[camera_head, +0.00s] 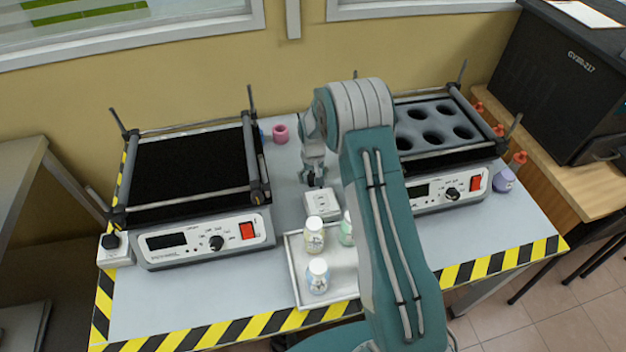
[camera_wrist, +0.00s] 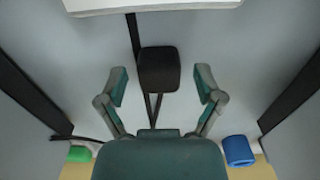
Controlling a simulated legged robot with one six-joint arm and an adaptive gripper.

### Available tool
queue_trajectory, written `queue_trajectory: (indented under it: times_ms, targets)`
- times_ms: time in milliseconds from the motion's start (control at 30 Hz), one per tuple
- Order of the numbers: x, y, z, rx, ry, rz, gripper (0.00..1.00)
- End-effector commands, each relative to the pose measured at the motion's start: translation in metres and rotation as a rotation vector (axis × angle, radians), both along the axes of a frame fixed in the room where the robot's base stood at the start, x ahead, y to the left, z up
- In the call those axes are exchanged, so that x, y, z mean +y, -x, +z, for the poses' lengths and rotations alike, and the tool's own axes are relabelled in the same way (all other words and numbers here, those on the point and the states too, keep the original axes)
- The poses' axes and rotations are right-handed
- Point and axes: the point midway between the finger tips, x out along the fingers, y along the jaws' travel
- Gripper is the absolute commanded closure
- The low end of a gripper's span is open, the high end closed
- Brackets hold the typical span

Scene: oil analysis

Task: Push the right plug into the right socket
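The right plug is a black block (camera_wrist: 158,68) with a cord, seen in the wrist view between my gripper's fingers (camera_wrist: 161,85). The fingers are spread, with a gap on each side of the plug. In the head view my gripper (camera_head: 313,178) points down just behind the right socket, a white box (camera_head: 322,205) on the table between the two machines. The socket's edge also shows at the top of the wrist view (camera_wrist: 150,5). The plug is largely hidden by my gripper in the head view. The left socket (camera_head: 116,257) has a black plug (camera_head: 110,241) in it.
A tray (camera_head: 301,272) with several small bottles stands in front of the right socket. A black-topped machine (camera_head: 205,240) stands left, and one with round wells (camera_head: 435,190) stands right, partly behind my arm. A pink ring-like object (camera_head: 280,134) lies near the wall.

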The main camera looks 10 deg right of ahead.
Motion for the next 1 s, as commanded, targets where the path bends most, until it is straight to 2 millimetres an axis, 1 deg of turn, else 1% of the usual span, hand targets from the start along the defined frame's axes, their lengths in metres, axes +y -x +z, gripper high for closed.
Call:
queue_trajectory:
  times_ms: [33, 67, 100, 133, 433, 567, 667, 800, 867, 1000]
  targets:
    - [0.0, 0.0, 0.0, 0.0, 0.0, 0.0, 0.53]
    - [0.0, 0.0, 0.0, 0.0, 0.0, 0.0, 0.67]
    - [0.0, 0.0, 0.0, 0.0, 0.0, 0.0, 0.84]
    - [0.0, 0.0, 0.0, 0.0, 0.0, 0.0, 0.91]
    - [0.0, 0.0, -0.001, 0.002, 0.0, 0.0, 0.92]
    - [0.0, 0.0, 0.002, 0.002, 0.0, 0.0, 0.92]
    - [0.0, 0.0, 0.01, 0.002, 0.0, 0.0, 0.92]
    - [0.0, 0.0, 0.032, -0.002, 0.0, 0.0, 0.92]
    - [0.004, 0.007, 0.04, 0.0, 0.0, 0.001, 0.92]
    - [0.012, 0.024, 0.065, -0.002, 0.0, 0.002, 0.92]
